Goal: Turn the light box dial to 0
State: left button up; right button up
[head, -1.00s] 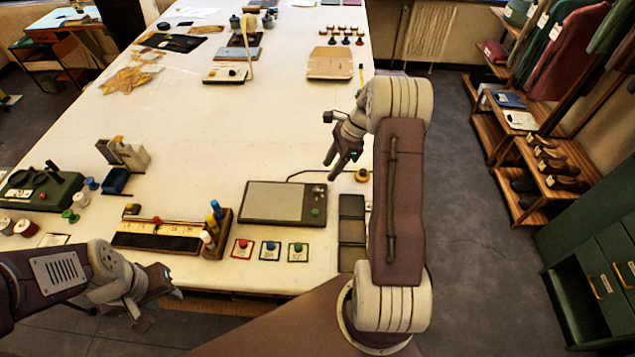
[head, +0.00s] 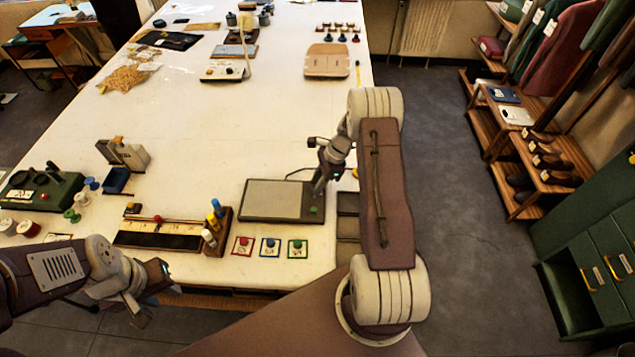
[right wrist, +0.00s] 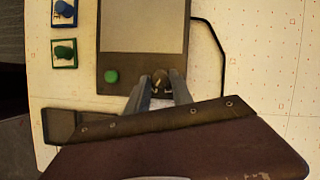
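The light box (head: 275,199) is a flat dark panel with a pale grey screen, near the front right of the table. Its green button (head: 313,210) sits at the front right corner and also shows in the right wrist view (right wrist: 111,76). The small dark dial (right wrist: 161,77) is beside the button in the right wrist view; my gripper hides it in the head view. My right gripper (head: 318,192) points down over the dial, its fingers apart on either side of it. Contact and the dial's setting cannot be made out. My left gripper (head: 157,290) hangs at the table's front edge, away from the box.
Dark trays (head: 348,228) lie right of the light box. Three framed cards with coloured knobs (head: 270,246) lie in front. A ruler strip (head: 160,234) and a wooden rack of bottles (head: 215,232) stand to the left. The table's middle is clear.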

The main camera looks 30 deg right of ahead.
grip_shut()
